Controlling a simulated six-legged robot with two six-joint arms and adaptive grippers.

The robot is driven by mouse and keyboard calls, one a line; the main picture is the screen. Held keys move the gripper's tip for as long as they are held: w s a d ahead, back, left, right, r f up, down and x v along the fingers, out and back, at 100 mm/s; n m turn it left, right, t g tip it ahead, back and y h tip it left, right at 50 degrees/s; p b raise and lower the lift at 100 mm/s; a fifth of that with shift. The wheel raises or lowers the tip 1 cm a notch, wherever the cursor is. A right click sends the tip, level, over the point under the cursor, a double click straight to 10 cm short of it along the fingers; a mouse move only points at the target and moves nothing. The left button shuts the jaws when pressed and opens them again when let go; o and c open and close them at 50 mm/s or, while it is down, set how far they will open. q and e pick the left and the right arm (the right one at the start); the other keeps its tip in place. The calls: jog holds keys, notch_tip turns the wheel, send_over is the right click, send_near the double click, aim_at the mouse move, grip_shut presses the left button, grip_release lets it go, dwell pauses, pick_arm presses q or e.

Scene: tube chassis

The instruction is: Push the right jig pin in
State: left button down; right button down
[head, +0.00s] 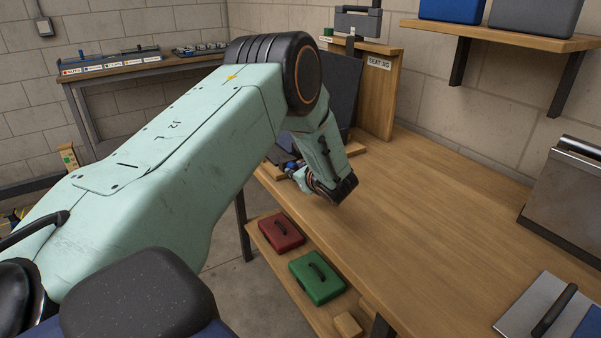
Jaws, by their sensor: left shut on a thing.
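The seat jig stands at the far end of the wooden bench, with a dark upright panel (343,88) and a wooden block (385,95) labelled "SEAT JIG". My left arm comes in from the left and bends down at the jig's near side. My left gripper (296,170) is low at the jig's base, partly hidden by my own wrist. How deep the pin sits cannot be seen. My right gripper is not in view.
The wooden bench top (430,200) is clear in the middle. A metal case (570,200) and a flat grey-blue panel (550,310) are at right. A red case (281,233) and a green case (316,278) lie on the lower shelf.

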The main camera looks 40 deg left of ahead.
pick_arm(q)
jog(key=c, duration=1.5)
grip_release()
jog(key=shift+a+r, duration=0.2)
jog(key=o, duration=0.4)
jog(key=shift+a+f, duration=0.1)
jog(key=shift+f, duration=0.15)
jog(key=shift+r, duration=0.1)
jog(key=shift+d, duration=0.2)
jog(key=v, duration=1.2)
jog(key=shift+r, duration=0.1)
jog(key=shift+w, duration=0.1)
